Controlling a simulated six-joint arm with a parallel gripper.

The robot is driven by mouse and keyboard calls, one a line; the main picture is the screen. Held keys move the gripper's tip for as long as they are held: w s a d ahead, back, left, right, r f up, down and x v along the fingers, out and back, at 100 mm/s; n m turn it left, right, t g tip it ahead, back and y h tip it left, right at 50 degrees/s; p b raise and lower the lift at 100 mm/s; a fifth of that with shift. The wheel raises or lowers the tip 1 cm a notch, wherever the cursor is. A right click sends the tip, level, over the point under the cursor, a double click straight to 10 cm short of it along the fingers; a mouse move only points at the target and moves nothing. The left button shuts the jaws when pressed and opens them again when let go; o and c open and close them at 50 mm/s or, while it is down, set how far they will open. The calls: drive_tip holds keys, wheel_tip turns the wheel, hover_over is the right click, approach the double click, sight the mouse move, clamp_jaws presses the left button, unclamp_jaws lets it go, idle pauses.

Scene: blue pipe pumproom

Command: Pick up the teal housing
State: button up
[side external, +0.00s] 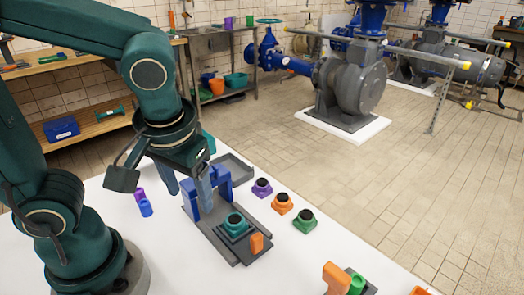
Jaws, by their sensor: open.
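The teal housing (235,226) is a squat block with a round collar and a dark opening on top. It sits upright on a grey fixture plate (213,239), in front of a blue upright frame (221,182) and beside an orange block (256,243). My gripper (189,196) points down over the white table, to the left of and behind the housing in the picture. Its fingers are apart, and I see nothing between them. One finger overlaps the blue frame in the picture; I cannot tell whether they touch. The housing is clear of the fingers.
Purple (262,188), orange (282,204) and green (305,222) housings stand in a row right of the plate. Small purple (138,195) and blue (146,208) pieces stand at left. A grey tray (235,169) lies behind. An orange part (336,277) stands at front right.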

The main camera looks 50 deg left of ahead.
sight(234, 219)
drive_tip(key=w+d+f+n+t+y, duration=0.1)
drive_tip(key=f+n+y, duration=0.1)
drive_tip(key=y, duration=0.1)
drive_tip(key=w+d+f+n+y, duration=0.2)
drive_tip(key=f+n+y, duration=0.1)
drive_tip(key=w+d+f+n+t+y, duration=0.1)
drive_tip(key=w+f+n+y, duration=0.1)
drive_tip(key=n, duration=0.1)
drive_tip(key=shift+w+d+f+t+y, duration=0.25)
drive_tip(key=shift+d+f+t+y, duration=0.05)
drive_tip(key=shift+y, duration=0.1)
drive_tip(key=shift+w+d+f+n+t, duration=0.1)
drive_tip(key=shift+d+f+n+t, duration=0.2)
drive_tip(key=shift+n, duration=0.1)
drive_tip(key=shift+x, duration=2.55)
drive_tip(key=shift+a+r, duration=0.15)
clamp_jaws()
